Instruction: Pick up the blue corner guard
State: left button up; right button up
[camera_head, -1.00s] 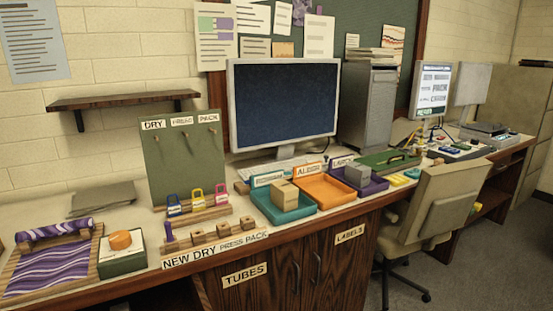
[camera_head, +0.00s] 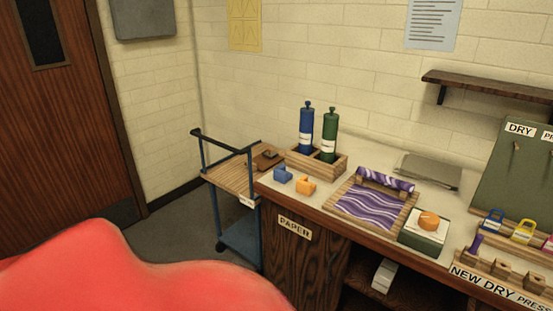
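A small blue block-like piece (camera_head: 283,175), which looks like the blue corner guard, sits on the left end of the counter. A similar orange piece (camera_head: 306,186) sits just to its right. The blue piece stands in front of a wooden holder and apart from it. Neither of my grippers shows in the head view.
A wooden holder (camera_head: 333,171) carries a blue bottle (camera_head: 306,133) and a green bottle (camera_head: 329,137). A wooden frame with a purple marbled sheet (camera_head: 372,208) lies to the right. A blue cart (camera_head: 238,182) stands against the counter's left end. A large red surface (camera_head: 120,275) fills the lower left.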

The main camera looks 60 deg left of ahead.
aim_at(281, 175)
jog(key=l+u, duration=0.1)
jog(key=u, duration=1.05)
jog(key=j+u, duration=0.2)
jog(key=u, duration=0.55)
jog(key=i+l, duration=0.05)
